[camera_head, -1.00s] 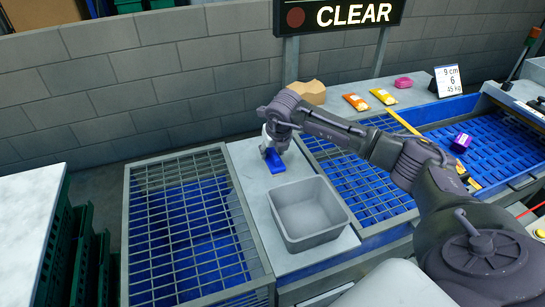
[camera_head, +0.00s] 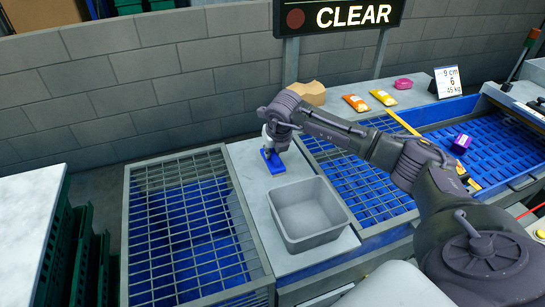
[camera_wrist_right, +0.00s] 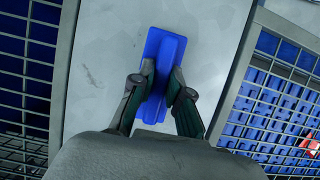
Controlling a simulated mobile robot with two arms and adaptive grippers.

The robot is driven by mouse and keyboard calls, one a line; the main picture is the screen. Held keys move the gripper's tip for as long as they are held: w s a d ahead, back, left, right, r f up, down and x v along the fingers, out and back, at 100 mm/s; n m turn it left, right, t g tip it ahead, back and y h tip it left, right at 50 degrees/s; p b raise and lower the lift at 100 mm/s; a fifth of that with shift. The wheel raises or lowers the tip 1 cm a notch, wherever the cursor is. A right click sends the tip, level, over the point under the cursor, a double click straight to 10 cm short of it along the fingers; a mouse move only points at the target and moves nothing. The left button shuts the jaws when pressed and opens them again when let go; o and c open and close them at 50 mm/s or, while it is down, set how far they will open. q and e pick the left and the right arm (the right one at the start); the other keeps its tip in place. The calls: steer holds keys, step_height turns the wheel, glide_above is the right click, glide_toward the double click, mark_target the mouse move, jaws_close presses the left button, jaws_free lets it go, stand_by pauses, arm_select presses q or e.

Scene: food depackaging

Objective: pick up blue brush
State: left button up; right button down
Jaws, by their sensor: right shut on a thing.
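The blue brush (camera_head: 272,161) is on the grey worktop between the two grated bays, behind the grey bin. It also shows in the right wrist view (camera_wrist_right: 158,50), with its raised handle between my fingers. My right gripper (camera_head: 270,146) is over the brush from above. In the right wrist view the right gripper (camera_wrist_right: 160,84) is shut on the handle, one finger on each side. Whether the brush touches the worktop cannot be told. My left gripper is not in view.
A grey open bin (camera_head: 308,213) stands just in front of the brush. Grated bays lie left (camera_head: 190,230) and right (camera_head: 350,180) of the worktop (camera_head: 240,155). Orange packets (camera_head: 356,102), a pink item (camera_head: 403,83) and a brown item (camera_head: 310,92) lie at the back. A purple box (camera_head: 461,142) is at the right.

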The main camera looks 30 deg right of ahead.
step_height(320, 180, up, 4)
steer(key=shift+w+b, duration=0.1)
steer(key=shift+b, duration=1)
steer(key=s+d+r+b, duration=0.2)
steer(key=d+r, duration=0.5)
steer(key=d, duration=0.4)
steer(key=shift+s+d+b, duration=0.25)
steer(key=shift+s+b, duration=0.05)
steer(key=shift+b, duration=0.35)
steer(key=c, duration=1.7)
jaws_free()
jaws_close()
